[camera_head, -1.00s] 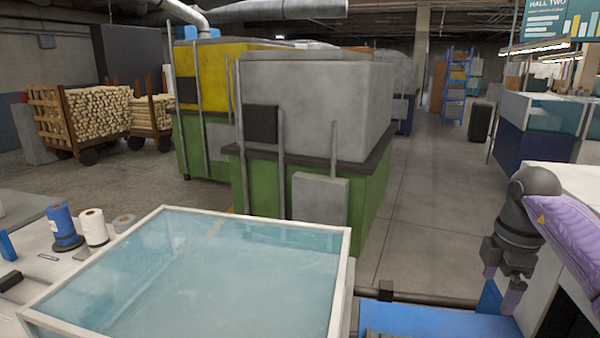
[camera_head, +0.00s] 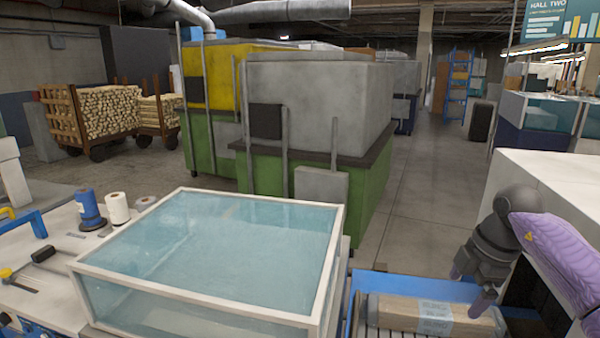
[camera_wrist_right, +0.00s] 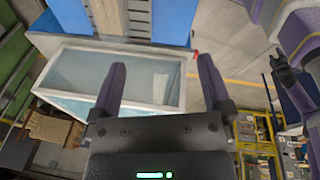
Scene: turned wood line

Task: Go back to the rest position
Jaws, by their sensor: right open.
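My right gripper (camera_head: 470,286) is at the right of the head view, below my grey wrist and purple forearm. It hangs over the right part of the blue-edged conveyor, near a wrapped brown package (camera_head: 430,314), and looks apart from it. In the right wrist view the same gripper (camera_wrist_right: 162,68) shows two dark purple fingers spread apart with nothing between them. Beyond the fingers lie a white-framed box and a blue-edged surface.
A white-framed glass box (camera_head: 208,306) fills the front centre. A blue-edged conveyor (camera_head: 357,282) lies to its right. A white-topped cabinet (camera_head: 550,185) stands close to my right arm. Blue and white spools (camera_head: 90,209) stand on the left bench. The floor aisle behind is clear.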

